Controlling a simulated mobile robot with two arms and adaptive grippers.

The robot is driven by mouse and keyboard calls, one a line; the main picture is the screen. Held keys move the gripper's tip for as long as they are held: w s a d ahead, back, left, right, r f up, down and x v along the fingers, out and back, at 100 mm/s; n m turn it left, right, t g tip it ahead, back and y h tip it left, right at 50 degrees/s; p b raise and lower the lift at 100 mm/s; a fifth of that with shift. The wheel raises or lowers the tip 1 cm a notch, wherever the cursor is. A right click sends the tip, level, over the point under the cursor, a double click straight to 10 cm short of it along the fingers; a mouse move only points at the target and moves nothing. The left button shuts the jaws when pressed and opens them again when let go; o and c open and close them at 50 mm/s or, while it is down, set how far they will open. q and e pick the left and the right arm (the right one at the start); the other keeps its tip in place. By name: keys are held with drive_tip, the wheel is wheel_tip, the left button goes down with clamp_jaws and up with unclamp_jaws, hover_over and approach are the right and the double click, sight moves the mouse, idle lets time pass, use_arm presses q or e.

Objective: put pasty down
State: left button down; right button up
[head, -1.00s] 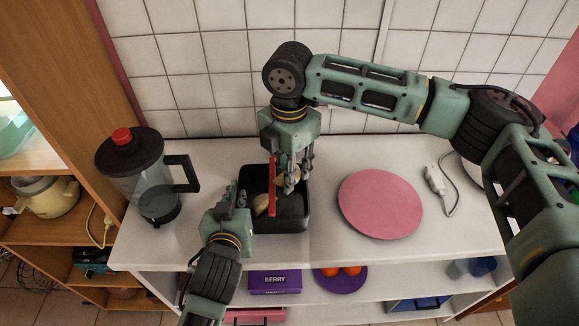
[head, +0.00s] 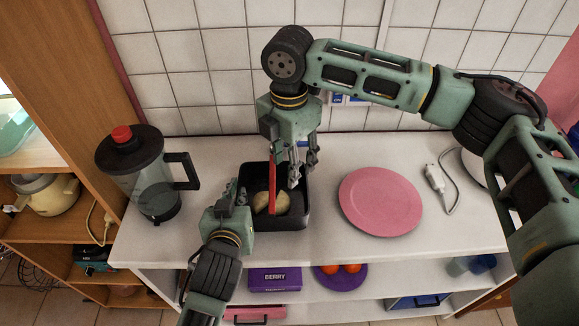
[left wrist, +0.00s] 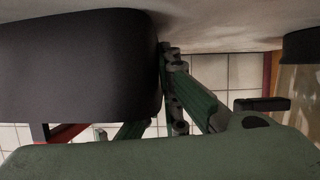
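A dark rectangular tray (head: 303,222) stands on the white counter. Pale tan pasty (head: 262,203) lies inside it, partly hidden behind an upright red strip (head: 272,185); I cannot tell whether it is one piece or two. My right gripper (head: 302,172) points down over the tray, its fingers apart with nothing visible between them. My left gripper (head: 237,195) is at the tray's left side. In the left wrist view the dark tray wall (left wrist: 80,65) fills the left, close beside the left fingers (left wrist: 178,90); whether they grip it is unclear.
A blender jug (head: 140,175) with a red cap stands left on the counter. A pink round plate (head: 380,202) lies right of the tray, with a white corded device (head: 434,180) beyond. A purple BERRY box (head: 274,280) and purple plate (head: 341,283) are on the shelf below.

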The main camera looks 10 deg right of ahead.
wheel_tip(320, 180, up, 11)
drive_tip(key=shift+f, duration=0.2)
use_arm(q)
drive_tip(key=c, duration=2.5)
unclamp_jaws()
drive_tip(key=o, duration=0.6)
drive_tip(key=shift+o, duration=0.2)
drive_tip(key=shift+s, duration=0.1)
